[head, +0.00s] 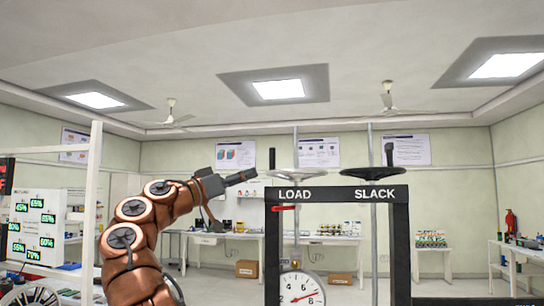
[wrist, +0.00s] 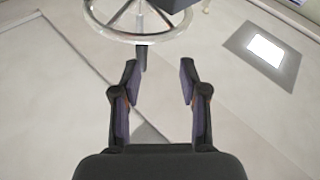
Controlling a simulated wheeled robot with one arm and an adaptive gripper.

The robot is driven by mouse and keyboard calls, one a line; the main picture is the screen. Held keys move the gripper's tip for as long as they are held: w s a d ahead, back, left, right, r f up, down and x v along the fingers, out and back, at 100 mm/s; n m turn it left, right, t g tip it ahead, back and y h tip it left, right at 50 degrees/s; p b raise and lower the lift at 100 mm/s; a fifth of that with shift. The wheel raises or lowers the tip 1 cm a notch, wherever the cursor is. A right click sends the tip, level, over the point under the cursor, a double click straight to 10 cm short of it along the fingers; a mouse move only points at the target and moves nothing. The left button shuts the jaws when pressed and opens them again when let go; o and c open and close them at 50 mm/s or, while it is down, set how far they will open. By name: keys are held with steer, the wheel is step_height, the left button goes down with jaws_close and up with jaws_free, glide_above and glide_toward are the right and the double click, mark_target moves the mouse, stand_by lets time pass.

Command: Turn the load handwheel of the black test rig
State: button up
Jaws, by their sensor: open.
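The black test rig (head: 335,194) stands right of centre in the head view, its top bar marked LOAD and SLACK. The load handwheel (head: 297,173) is pale, lies flat above the LOAD label and has an upright dark handle (head: 272,158) on its left side. My gripper (head: 252,176) is open and empty, just left of that handle. In the wrist view the load handwheel (wrist: 128,38) is at the top, and its handle (wrist: 141,58) points down the picture, close to the left fingertip. My open jaws show there too (wrist: 159,72). I cannot tell whether a finger touches the handle.
A black slack handwheel (head: 372,174) with its own upright handle stands to the right on the same bar. A round dial gauge (head: 302,290) hangs below LOAD. A white post frame (head: 93,190) stands left of my arm. Benches line the back wall.

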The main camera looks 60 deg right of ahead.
mark_target(270, 158)
steer(key=s+d+r+m+p, duration=0.1)
steer(key=d, duration=0.1)
steer(key=s+d+r+m+g+p, duration=0.1)
steer(key=s+d+r, duration=0.1)
steer(key=s+d+r+m+g+p, duration=0.1)
steer(key=s+d+r, duration=0.1)
steer(key=shift+d+r, duration=0.15)
steer(key=shift+r, duration=0.05)
stand_by(0.4)
steer(key=shift+c, duration=0.2)
jaws_close()
stand_by(0.4)
